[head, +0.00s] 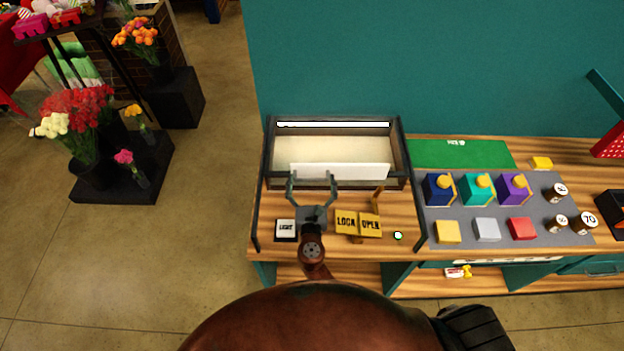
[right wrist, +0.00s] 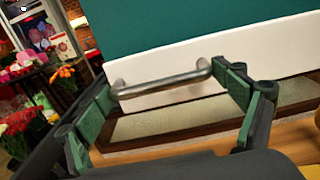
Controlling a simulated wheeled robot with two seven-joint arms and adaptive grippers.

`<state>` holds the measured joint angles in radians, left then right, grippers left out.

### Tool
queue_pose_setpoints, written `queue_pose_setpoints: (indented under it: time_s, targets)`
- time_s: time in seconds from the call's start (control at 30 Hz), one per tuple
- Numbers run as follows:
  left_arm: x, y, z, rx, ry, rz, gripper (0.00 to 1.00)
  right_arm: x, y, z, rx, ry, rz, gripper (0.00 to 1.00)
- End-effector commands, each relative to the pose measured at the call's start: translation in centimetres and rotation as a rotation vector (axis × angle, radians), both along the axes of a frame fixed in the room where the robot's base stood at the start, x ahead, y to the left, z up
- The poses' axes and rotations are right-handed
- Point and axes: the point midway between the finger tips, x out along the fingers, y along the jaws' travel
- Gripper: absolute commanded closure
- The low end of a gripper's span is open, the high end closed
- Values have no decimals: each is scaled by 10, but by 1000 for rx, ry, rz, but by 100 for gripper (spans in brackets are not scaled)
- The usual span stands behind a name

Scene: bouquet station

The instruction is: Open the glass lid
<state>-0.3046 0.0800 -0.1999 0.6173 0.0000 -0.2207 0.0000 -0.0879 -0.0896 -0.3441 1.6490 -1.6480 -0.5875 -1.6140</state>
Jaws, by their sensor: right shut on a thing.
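The display case with the glass lid (head: 266,150) stands on the wooden counter, a dark-framed box with a pale floor. A white strip (head: 360,171) runs along its front. Dark side bars (head: 415,220) reach forward from it; the glass itself is hard to make out, so I cannot tell how far it is raised. My right gripper (head: 311,182) is at the front left of the case. In the right wrist view its green-padded fingers (right wrist: 168,80) are at both ends of a metal bar handle (right wrist: 160,84), in front of a white panel (right wrist: 278,46). My left gripper is out of view.
Before the case are a LIGHT tile (head: 286,229), a yellow LOCK/OPEN sign (head: 358,224) and a small green-ringed button (head: 398,236). A grey mat (head: 468,213) with coloured boxes and jars lies right. Flower stands (head: 150,180) are left, apart from the counter.

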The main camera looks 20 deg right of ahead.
Motion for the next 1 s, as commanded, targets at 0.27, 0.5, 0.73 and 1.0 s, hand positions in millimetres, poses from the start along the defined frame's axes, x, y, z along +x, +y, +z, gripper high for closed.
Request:
queue_pose_setpoints:
  time_s: [0.27, 0.5, 0.73, 1.0]
  targets:
    - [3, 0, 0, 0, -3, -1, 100, 0, -1, 0, 1, -1, -3, 51]
    - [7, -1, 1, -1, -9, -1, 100, -5, -1, 0, 0, 0, -4, 55]
    - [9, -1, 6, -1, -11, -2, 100, -42, 9, -1, 0, 3, -5, 55]
    - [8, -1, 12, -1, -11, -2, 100, -112, 29, -1, 0, 4, -5, 55]
